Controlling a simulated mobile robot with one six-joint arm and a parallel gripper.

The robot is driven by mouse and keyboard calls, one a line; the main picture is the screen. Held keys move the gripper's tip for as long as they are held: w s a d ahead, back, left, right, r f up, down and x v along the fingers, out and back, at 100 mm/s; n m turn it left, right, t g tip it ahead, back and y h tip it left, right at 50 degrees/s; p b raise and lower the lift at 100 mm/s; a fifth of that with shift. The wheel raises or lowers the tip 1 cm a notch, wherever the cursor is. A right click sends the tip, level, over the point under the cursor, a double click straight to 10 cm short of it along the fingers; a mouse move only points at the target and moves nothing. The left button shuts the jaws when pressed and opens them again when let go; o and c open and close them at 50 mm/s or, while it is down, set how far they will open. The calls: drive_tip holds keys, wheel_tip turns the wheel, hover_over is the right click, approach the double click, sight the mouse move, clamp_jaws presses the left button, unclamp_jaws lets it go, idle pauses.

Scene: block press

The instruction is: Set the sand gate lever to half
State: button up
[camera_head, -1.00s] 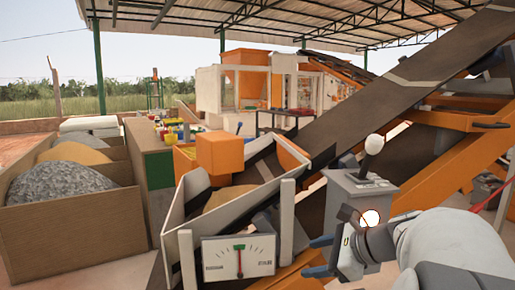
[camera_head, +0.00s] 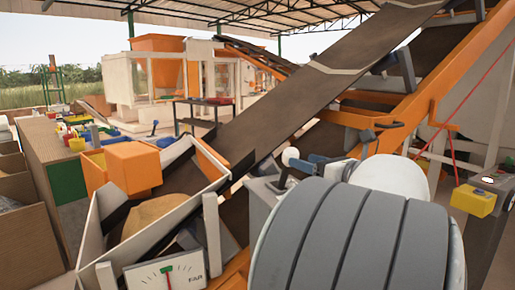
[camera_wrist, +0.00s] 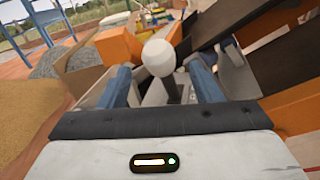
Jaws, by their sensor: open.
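A lever with a round white knob (camera_head: 290,156) rises from a grey box (camera_head: 258,200) beside the sand hopper (camera_head: 150,240). My gripper (camera_head: 304,164) is at the knob, and my own arm hides much of the box in the head view. In the wrist view the knob (camera_wrist: 158,57) shows between the two blue fingers of my open gripper (camera_wrist: 159,72). Gaps show on both sides, so the fingers do not appear to touch it. The lever's base and any markings on the box are hidden or too small to read.
A dial gauge (camera_head: 165,277) with a green mark and a red needle is on the hopper's front. A dark conveyor belt (camera_head: 290,105) slopes up behind the lever. A yellow control box (camera_head: 473,201) stands at the right. An orange block-like housing (camera_head: 134,167) is on the left.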

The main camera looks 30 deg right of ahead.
sight(286, 154)
drive_tip(key=w, duration=0.5)
drive_tip(key=w+a, duration=0.1)
drive_tip(key=w, duration=0.1)
drive_tip(key=shift+w, duration=0.2)
drive_tip(key=shift+c, duration=0.6)
clamp_jaws()
drive_tip(key=shift+r+p, duration=0.1)
drive_tip(key=shift+p, duration=0.35)
